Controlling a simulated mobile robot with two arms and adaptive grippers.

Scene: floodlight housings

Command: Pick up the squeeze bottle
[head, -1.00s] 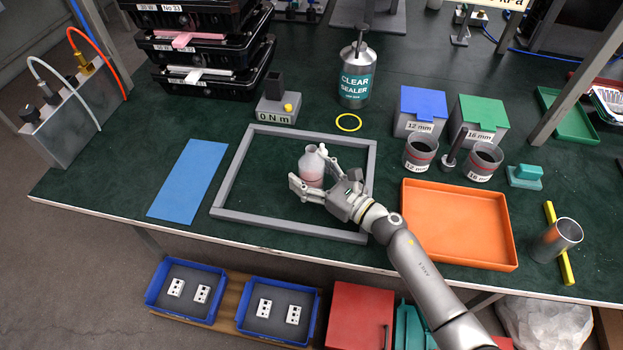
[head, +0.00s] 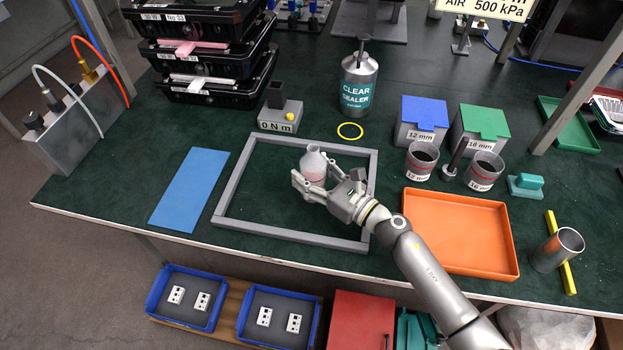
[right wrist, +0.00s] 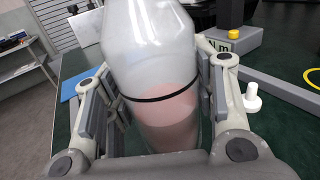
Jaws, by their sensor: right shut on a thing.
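The squeeze bottle (head: 313,161) is translucent, with pinkish contents in its lower part and a dark band around it. In the head view it is over the area inside the grey square frame (head: 232,188). My right gripper (head: 311,183) is shut on the bottle's body, one finger on each side. In the right wrist view the bottle (right wrist: 155,75) fills the space between the fingers and leans slightly; its top is cut off. Its base is partly hidden by the gripper, so its height above the table is hard to tell. My left gripper is not in view.
A blue mat (head: 189,190) lies left of the frame, and an orange tray (head: 460,235) right of it. Behind stand a torque tester (head: 280,115), a clear sealer can (head: 358,85) and a yellow ring (head: 350,131). A small white flanged piece (right wrist: 252,97) shows in the right wrist view.

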